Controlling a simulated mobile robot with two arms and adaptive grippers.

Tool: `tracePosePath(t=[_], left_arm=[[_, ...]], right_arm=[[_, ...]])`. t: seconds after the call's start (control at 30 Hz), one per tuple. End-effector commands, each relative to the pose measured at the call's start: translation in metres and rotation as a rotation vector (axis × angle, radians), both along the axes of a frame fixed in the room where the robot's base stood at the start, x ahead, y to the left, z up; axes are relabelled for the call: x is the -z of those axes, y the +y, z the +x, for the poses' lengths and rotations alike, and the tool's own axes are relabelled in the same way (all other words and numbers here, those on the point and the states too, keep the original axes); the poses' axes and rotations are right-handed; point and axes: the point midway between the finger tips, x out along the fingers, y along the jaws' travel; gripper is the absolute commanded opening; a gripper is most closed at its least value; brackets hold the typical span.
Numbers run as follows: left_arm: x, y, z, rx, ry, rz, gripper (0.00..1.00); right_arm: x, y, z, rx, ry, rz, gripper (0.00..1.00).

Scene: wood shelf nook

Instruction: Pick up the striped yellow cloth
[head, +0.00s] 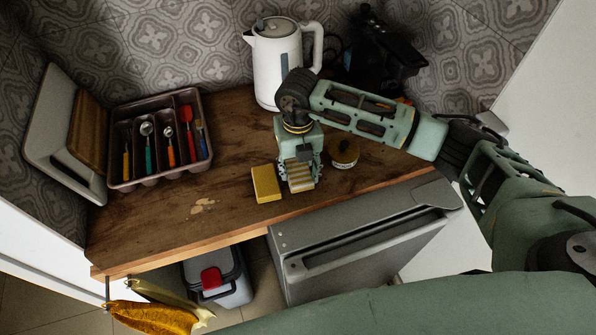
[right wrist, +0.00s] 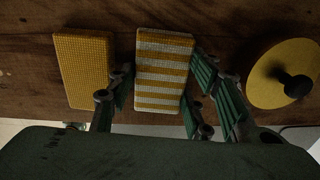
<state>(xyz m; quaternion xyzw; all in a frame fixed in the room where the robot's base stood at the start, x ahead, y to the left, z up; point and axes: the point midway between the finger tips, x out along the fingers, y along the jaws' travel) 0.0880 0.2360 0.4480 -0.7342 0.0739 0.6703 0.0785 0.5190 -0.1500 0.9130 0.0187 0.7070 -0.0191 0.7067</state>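The striped yellow cloth (right wrist: 163,70) is a flat block with yellow and white stripes, lying on the wooden counter. In the head view, the lower part of the striped cloth (head: 302,184) shows beneath my right gripper (head: 299,172). My right gripper points down at it, and in the right wrist view its fingers stand one on each side of the cloth. The fingers look open, with small gaps at the cloth's sides; contact is hard to tell. My left gripper is not in view.
A plain yellow sponge (head: 266,183) lies close on the left, and a round yellow-topped tin (head: 344,153) on the right. A white kettle (head: 277,62) stands behind, a cutlery tray (head: 158,139) further left. The counter's front edge is near.

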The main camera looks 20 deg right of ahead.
Motion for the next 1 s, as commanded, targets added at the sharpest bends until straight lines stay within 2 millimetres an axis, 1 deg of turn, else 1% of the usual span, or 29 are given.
tracePosePath(t=[0.03,0.07,0.1,0.33,0.43,0.57,0.67,1.0], left_arm=[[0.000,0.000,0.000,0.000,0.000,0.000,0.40],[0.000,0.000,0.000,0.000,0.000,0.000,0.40],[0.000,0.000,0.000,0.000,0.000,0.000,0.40],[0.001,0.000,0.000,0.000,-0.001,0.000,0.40],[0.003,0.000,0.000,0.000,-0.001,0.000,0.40],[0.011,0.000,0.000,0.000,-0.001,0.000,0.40],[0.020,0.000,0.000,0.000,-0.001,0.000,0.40],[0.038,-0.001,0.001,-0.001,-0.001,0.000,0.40]], right_arm=[[0.000,0.000,0.000,0.000,0.000,0.000,0.27],[0.000,0.000,0.000,0.000,0.000,0.000,0.25],[0.000,0.000,0.000,0.000,0.000,0.000,0.24],[-0.001,0.000,0.000,0.000,-0.001,0.000,0.24],[-0.005,0.000,0.001,0.000,-0.002,0.001,0.24],[-0.018,0.000,0.001,-0.001,-0.005,0.001,0.24],[-0.038,0.000,0.002,-0.001,-0.009,0.002,0.24],[-0.078,-0.019,-0.064,-0.002,-0.004,0.000,0.24]])
